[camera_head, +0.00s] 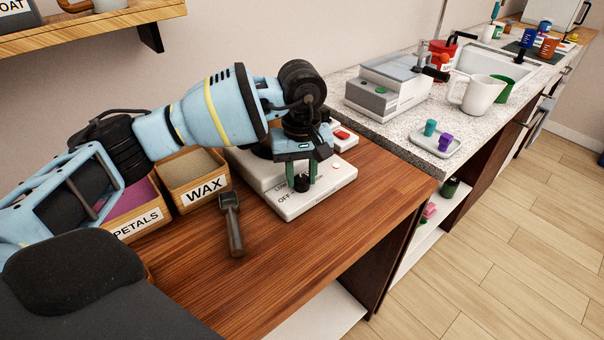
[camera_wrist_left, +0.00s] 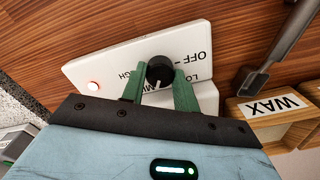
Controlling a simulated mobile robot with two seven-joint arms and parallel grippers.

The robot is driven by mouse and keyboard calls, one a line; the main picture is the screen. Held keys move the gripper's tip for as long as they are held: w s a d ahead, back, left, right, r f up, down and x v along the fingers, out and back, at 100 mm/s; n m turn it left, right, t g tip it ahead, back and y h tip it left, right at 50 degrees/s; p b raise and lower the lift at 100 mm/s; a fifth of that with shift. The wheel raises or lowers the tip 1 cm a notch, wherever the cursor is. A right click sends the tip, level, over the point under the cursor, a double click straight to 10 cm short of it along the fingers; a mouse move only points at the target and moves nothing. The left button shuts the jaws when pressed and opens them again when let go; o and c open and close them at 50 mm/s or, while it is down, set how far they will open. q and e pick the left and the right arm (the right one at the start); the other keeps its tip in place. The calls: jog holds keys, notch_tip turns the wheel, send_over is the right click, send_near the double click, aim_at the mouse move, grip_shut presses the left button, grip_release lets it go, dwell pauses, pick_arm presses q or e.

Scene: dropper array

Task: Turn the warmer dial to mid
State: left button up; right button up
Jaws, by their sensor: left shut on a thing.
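The warmer (camera_head: 322,192) is a white unit on the brown wooden counter, with a black dial (camera_head: 302,183) on its front panel. In the left wrist view the dial (camera_wrist_left: 160,70) has a white pointer line that points down in the picture, toward the partly hidden MID label; OFF, LOW and part of HIGH also show. My left gripper (camera_head: 304,178) reaches down from above, its green fingers on either side of the dial, shut on it. My right gripper is not in view.
A wax box (camera_head: 187,203) and a petals box (camera_head: 137,229) stand left of the warmer. A dark-handled scoop (camera_head: 233,225) lies in front. A red-button device (camera_head: 343,137) sits behind. The counter's front right is clear.

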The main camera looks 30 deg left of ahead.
aim_at(302, 179)
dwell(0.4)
pick_arm(q)
jog(key=o, duration=0.7)
jog(key=shift+r, duration=3.95)
jog(key=shift+d, duration=0.1)
